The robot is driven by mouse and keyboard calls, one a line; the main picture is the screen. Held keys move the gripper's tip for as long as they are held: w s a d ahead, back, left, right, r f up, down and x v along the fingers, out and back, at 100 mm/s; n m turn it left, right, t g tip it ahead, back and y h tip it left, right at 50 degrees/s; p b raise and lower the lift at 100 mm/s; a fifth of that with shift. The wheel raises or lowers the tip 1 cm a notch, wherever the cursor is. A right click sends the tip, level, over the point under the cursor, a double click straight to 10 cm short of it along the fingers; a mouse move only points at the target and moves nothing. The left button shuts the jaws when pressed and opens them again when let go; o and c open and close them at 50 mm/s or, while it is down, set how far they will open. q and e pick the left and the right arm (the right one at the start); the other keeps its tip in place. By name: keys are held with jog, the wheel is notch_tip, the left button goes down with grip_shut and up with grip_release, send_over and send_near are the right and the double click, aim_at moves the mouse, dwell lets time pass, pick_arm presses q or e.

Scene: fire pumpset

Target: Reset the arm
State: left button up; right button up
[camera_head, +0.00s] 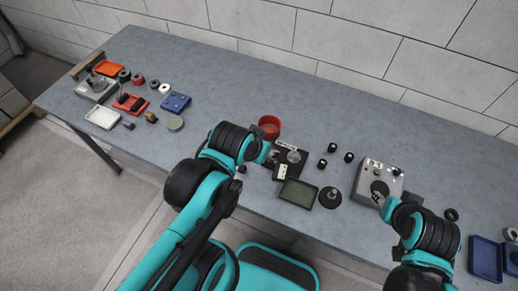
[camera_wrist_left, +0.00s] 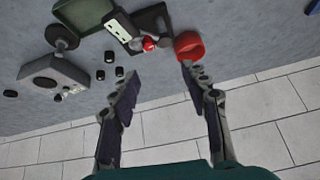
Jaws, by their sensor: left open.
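My left arm (camera_head: 225,150) reaches over the middle of the table in the head view. In the left wrist view, my left gripper (camera_wrist_left: 160,70) has its two fingers spread apart with nothing between them. A red round dish (camera_wrist_left: 189,46) lies just beyond the right fingertip; it also shows in the head view (camera_head: 269,126). My right arm (camera_head: 430,235) hangs over the right part of the table, close to the grey box with a dial (camera_head: 378,184). Its fingers are hidden, so its opening cannot be told.
On the grey table (camera_head: 230,85) are a dark bracket plate (camera_head: 292,160), a green tray (camera_head: 298,194), a black round-based part (camera_head: 331,197) and small black cylinders (camera_head: 334,148). Red and blue trays with parts stand at far left; blue trays (camera_head: 486,258) at right. A wall runs behind.

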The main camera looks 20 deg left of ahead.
pick_arm(q)
jog(key=shift+s+a+f+n+t, duration=0.25)
jog(key=shift+s+a+n+t, duration=0.15)
jog(key=shift+n, duration=0.2)
